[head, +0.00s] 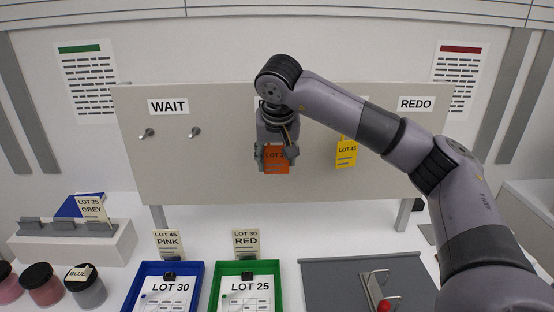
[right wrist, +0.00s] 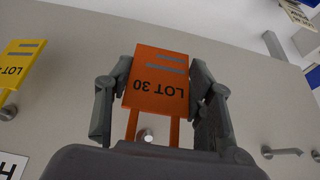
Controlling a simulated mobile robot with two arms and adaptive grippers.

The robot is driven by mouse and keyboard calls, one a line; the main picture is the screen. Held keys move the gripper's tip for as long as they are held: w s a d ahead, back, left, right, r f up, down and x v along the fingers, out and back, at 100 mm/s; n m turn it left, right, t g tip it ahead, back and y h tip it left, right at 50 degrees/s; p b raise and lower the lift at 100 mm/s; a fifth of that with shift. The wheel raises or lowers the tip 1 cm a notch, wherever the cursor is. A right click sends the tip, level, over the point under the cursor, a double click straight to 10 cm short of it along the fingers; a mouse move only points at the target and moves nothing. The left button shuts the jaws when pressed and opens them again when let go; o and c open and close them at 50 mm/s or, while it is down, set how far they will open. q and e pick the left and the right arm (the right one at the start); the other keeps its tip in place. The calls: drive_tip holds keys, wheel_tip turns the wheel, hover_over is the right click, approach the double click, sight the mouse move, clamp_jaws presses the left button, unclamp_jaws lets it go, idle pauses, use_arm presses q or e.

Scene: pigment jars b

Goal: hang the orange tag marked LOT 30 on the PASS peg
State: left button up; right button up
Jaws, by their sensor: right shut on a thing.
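The orange tag (head: 276,160) is in front of the grey board, below a mostly hidden middle label (head: 262,104). My right gripper (head: 276,157) is shut on it. In the right wrist view the tag (right wrist: 158,82) reads LOT 30 upside down, between the two fingers (right wrist: 158,95). Its two orange straps run toward my gripper's palm. A round metal peg end (right wrist: 147,135) shows between the straps; I cannot tell if the tag's loop is around that peg. In the head view my arm hides this peg. My left gripper is out of view.
A yellow LOT 45 tag (head: 347,153) hangs just right of my gripper. Two bare pegs (head: 171,133) are under WAIT (head: 169,106); REDO (head: 416,104) is at right. Below are blue (head: 198,268) and green (head: 278,267) trays, a grey mat (head: 330,275) and jars (head: 42,284).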

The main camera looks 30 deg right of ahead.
drive_tip(key=shift+w+d+f+p, duration=0.25)
drive_tip(key=shift+w+d, duration=0.25)
drive_tip(key=shift+w, duration=0.3)
drive_tip(key=shift+w+d+f+p, duration=0.1)
drive_tip(key=shift+w+d+p, duration=0.35)
drive_tip(key=shift+w, duration=0.35)
drive_tip(key=shift+w+d+f+p, duration=0.25)
drive_tip(key=shift+w+d, duration=0.25)
drive_tip(key=shift+w, duration=0.3)
drive_tip(key=o, duration=0.8)
drive_tip(key=shift+o, duration=0.2)
drive_tip(key=v, duration=1.2)
